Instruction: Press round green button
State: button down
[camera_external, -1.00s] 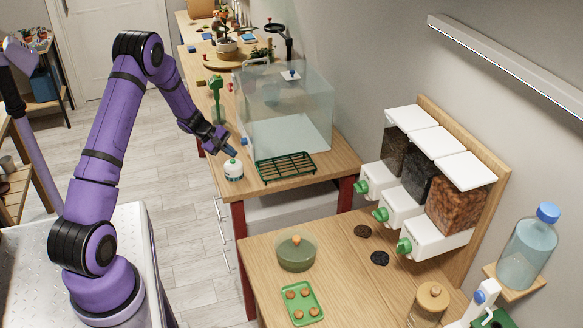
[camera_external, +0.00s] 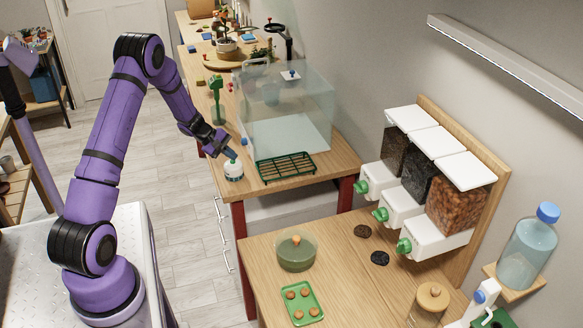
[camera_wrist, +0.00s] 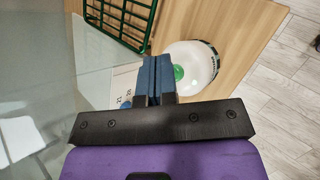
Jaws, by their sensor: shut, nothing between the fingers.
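The round green button sits on top of a white domed device (camera_external: 233,173) at the left edge of the far wooden table. In the wrist view the green button (camera_wrist: 178,73) shows at the left part of the white dome (camera_wrist: 190,65), just right of the fingertips. My gripper (camera_external: 231,154) is shut and empty, its blue fingers pointing down at the top of the device. In the wrist view the closed fingers (camera_wrist: 159,66) partly cover the dome's left side. I cannot tell whether the fingertips touch the button.
A clear glass tank (camera_external: 312,110) stands close to the right of my gripper. A green wire rack (camera_external: 287,178) lies in front of the tank. The near table holds a green bowl (camera_external: 296,256) and dispensers (camera_external: 435,238). The floor left of the far table is free.

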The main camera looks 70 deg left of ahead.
aim_at(232, 161)
dwell(0.3)
jog(key=shift+r, duration=0.6)
notch_tip(232, 161, up, 6)
dwell(0.7)
dwell(0.9)
